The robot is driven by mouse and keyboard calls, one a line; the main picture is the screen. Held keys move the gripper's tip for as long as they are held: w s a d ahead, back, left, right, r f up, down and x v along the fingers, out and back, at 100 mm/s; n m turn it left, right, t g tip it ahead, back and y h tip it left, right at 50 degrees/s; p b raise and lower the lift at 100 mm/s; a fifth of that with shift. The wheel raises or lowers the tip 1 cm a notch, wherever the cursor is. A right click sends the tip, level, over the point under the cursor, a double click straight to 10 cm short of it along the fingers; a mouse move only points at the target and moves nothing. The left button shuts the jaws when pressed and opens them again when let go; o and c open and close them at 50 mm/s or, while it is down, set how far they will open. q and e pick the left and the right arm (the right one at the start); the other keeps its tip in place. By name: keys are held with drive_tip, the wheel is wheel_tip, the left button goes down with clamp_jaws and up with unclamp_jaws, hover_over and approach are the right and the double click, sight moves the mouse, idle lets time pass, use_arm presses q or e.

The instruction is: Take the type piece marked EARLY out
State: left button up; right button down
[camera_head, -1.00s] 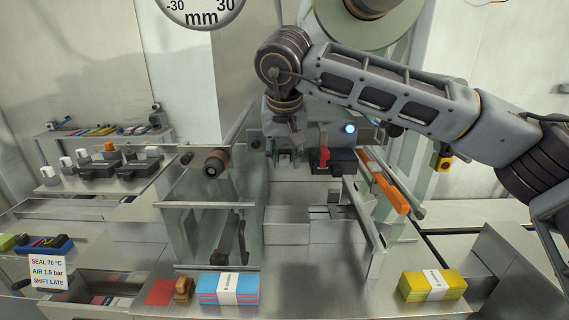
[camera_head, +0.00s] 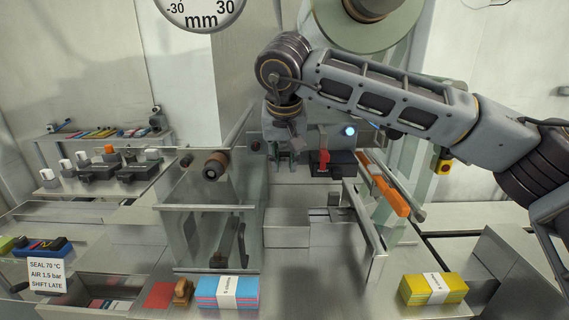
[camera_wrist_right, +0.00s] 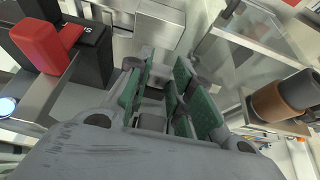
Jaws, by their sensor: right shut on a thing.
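My right gripper (camera_head: 283,156) hangs over the machine bed, left of the black block (camera_head: 342,163) with the red lever (camera_head: 324,156). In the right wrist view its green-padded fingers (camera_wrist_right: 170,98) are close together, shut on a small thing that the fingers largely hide. I cannot read any marking on it, so I cannot tell whether it is the EARLY piece. The black block (camera_wrist_right: 92,45) and red lever (camera_wrist_right: 45,40) are at upper left there, apart from the fingers; the white lettering on the block is only partly visible. My left gripper is out of view.
A clear-walled guard (camera_head: 205,235) stands left of the gripper, with a brown-ended roller (camera_head: 215,165) above it. An orange bar (camera_head: 385,185) runs along the right. Banded blue (camera_head: 210,291) and yellow (camera_head: 452,288) stacks lie in front. A sign (camera_head: 46,275) reads SHIFT LATE.

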drive_tip(key=shift+s, duration=0.6)
drive_tip(key=shift+s+b, duration=1)
drive_tip(key=shift+s, duration=1.2)
drive_tip(key=shift+f, duration=0.2)
